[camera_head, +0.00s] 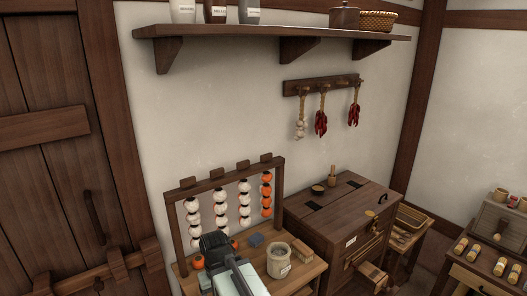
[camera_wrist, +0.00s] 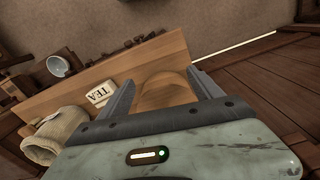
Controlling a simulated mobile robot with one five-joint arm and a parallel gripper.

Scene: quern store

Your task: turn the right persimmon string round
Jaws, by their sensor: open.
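The right persimmon string (camera_head: 266,195) hangs at the right end of a wooden rack and shows orange fruits with dark gaps. The three other strings, among them the one beside it (camera_head: 245,200), look mostly white. My arm rises in front of the rack's lower left, and its dark end covers part of the left strings' bottoms. In the wrist view my gripper (camera_wrist: 163,86) is open, with a rounded wooden surface seen between its fingers. No persimmon string can be made out in the wrist view.
The rack stands on a wooden bench. A wooden chest (camera_head: 345,225) stands to the right.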

